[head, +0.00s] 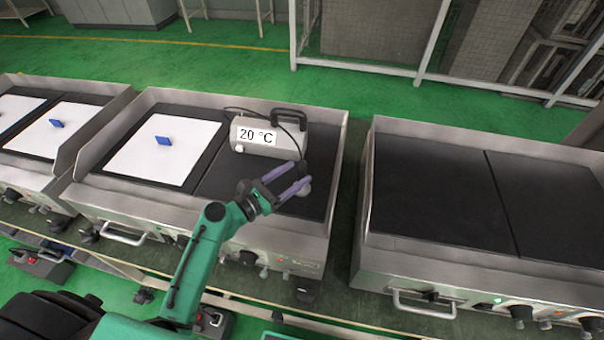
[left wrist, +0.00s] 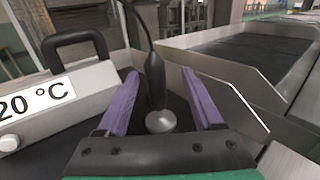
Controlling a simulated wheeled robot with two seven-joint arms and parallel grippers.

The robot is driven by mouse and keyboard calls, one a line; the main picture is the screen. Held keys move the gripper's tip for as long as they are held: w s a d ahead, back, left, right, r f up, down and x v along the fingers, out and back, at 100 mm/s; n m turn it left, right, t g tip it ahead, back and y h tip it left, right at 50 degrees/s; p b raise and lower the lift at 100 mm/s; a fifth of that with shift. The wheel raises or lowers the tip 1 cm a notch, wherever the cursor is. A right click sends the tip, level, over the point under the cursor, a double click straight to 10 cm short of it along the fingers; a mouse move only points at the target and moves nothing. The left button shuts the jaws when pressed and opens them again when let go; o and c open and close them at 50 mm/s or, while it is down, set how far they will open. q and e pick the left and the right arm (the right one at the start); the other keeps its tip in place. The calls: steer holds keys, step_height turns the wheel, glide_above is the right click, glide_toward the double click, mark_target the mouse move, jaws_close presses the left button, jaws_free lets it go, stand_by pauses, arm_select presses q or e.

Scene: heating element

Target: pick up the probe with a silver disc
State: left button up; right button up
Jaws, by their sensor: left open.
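The probe (left wrist: 155,82) has a black handle and a silver disc (left wrist: 161,121) at its lower end. In the left wrist view it stands roughly upright on the dark griddle plate, between the two purple fingers of my left gripper (left wrist: 160,95). The fingers are open, with a gap on each side of the handle. In the head view my left gripper (head: 291,180) reaches over the right part of the middle griddle, and the silver disc (head: 304,189) shows by its fingertips. A cable runs up from the handle. My right gripper is not in view.
A grey meter box (head: 262,150) reading 20 °C, with a black carrying handle, stands close left of the probe. White sheets with blue tabs (head: 162,141) lie on the griddles to the left. The griddle's raised metal wall is close on the right. The right griddle (head: 430,190) is empty.

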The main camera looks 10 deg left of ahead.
arm_select(q)
steer(key=x, duration=0.6)
steer(key=shift+w+a+f+p, duration=0.2)
steer(key=shift+a+f+p, duration=0.05)
steer(key=shift+f+p, duration=0.1)
steer(key=shift+w+d, duration=0.15)
steer(key=shift+w, duration=0.2)
steer(key=shift+s, duration=0.1)
jaws_close()
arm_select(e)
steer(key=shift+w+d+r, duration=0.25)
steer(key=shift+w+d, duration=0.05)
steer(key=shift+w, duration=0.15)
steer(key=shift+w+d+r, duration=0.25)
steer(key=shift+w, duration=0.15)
